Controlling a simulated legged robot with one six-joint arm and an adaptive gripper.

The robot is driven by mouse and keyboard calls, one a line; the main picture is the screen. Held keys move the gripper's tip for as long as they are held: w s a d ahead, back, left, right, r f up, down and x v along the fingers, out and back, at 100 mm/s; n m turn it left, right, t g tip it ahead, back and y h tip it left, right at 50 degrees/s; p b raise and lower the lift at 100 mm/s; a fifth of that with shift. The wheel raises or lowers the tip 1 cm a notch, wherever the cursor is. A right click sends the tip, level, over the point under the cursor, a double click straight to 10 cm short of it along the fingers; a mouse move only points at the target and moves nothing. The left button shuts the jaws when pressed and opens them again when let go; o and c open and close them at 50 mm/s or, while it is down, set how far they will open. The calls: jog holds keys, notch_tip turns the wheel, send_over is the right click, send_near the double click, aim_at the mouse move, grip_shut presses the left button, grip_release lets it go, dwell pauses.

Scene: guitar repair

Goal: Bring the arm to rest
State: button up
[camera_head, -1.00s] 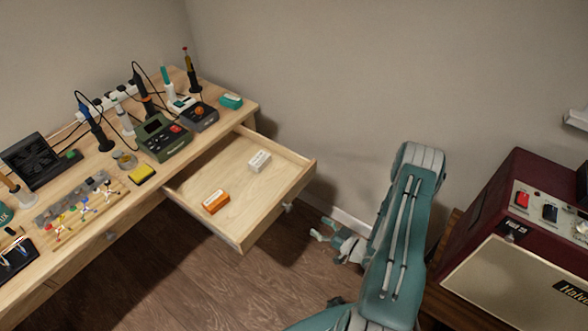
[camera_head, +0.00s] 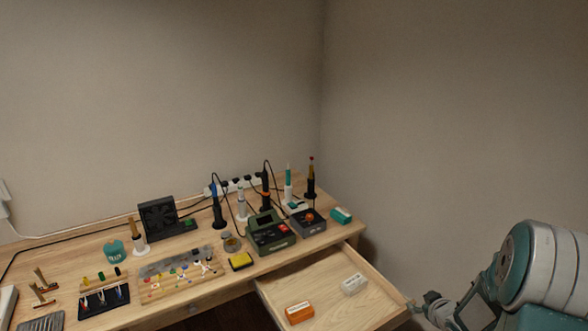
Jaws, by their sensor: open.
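My arm (camera_head: 535,265), teal and grey, shows folded at the lower right. My gripper (camera_head: 432,308) is at its left end, at the bottom of the picture, close to the right front corner of the open drawer (camera_head: 335,293). The gripper is open and nothing shows in it, though the arm links partly hide it. I cannot tell whether it touches the drawer.
Soldering stations (camera_head: 271,232), a yellow sponge (camera_head: 241,261), a fan (camera_head: 158,217) and several tools crowd the bench. Walls stand behind and right.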

jog(key=s+a+r+m+g+h, duration=0.1)
jog(key=s+a+r+m+h, duration=0.15)
jog(key=r, duration=0.65)
jog(key=s+a+r+m+g+h, duration=0.1)
jog(key=s+a+r, duration=0.3)
jog(key=r, duration=0.4)
jog(key=s+a+r+g, duration=0.1)
jog(key=s+a+r, duration=0.1)
jog(key=s+a, duration=0.2)
jog(key=s+a+r+m+g+y, duration=0.1)
jog(key=s+a, duration=0.3)
jog(key=s, duration=0.6)
jog(key=s+a+r+g+y, duration=0.1)
jog(key=s+a+r, duration=0.3)
jog(key=s, duration=0.2)
jog(key=shift+s, duration=0.4)
